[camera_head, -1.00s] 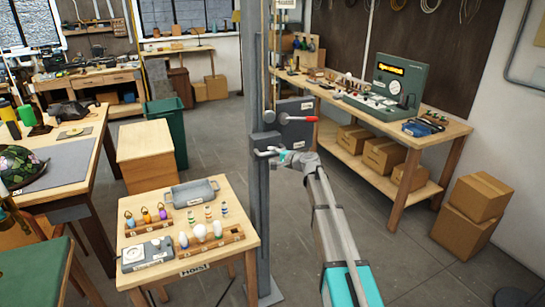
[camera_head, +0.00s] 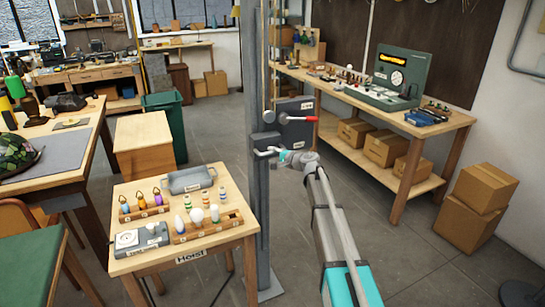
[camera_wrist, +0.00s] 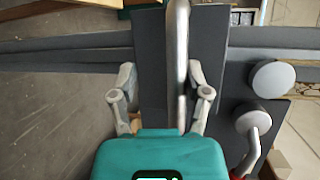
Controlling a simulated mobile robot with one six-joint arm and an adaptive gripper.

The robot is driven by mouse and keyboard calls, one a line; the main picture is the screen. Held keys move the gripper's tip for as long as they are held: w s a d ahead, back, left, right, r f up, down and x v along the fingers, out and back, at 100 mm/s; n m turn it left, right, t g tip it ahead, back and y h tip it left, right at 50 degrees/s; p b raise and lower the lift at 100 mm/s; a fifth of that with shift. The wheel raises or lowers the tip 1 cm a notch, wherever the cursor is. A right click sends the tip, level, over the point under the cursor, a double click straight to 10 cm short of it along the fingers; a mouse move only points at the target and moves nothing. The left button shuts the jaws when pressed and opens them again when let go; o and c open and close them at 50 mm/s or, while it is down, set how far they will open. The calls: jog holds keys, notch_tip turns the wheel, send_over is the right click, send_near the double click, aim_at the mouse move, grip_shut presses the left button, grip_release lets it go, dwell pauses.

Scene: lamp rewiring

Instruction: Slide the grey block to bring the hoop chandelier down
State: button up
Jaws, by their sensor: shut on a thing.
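The grey block (camera_head: 265,142) sits on the tall grey post (camera_head: 259,215), with a pale bar handle (camera_head: 264,152) at its lower front. My gripper (camera_head: 283,156) is at that handle and shut on it, reaching in from the right. In the wrist view my gripper's two fingers (camera_wrist: 163,78) stand at either side, with the silver handle (camera_wrist: 178,50) running between them over the dark grey block face (camera_wrist: 152,70). The exact contact is hard to see. The hoop chandelier is not in view.
A dark box (camera_head: 296,130) with a red-tipped lever (camera_head: 303,119) sits right beside the block. A table labelled Hoist (camera_head: 190,258) with bulbs stands left of the post. A workbench (camera_head: 440,130) and cartons (camera_head: 475,200) stand right. Floor between is clear.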

notch_tip(320, 180, down, 9)
jog(key=b, duration=0.8)
jog(key=shift+r, duration=0.15)
dwell(0.3)
jog(key=s+d+r+m+t+h+p, duration=0.1)
jog(key=s+d+r+h+p, duration=0.1)
jog(key=s, duration=0.4)
jog(key=s+d+r+m+t+h+p, duration=0.2)
jog(key=s+d+h, duration=0.1)
jog(key=s, duration=0.3)
jog(key=shift+s+d+m, duration=0.2)
jog(key=shift+s+m, duration=0.05)
jog(key=shift+m, duration=0.05)
jog(key=shift+w, duration=0.2)
jog(key=b+x, duration=0.2)
jog(key=x, duration=1.1)
jog(key=shift+w+b, duration=0.3)
jog(key=shift+w, duration=0.05)
grip_shut()
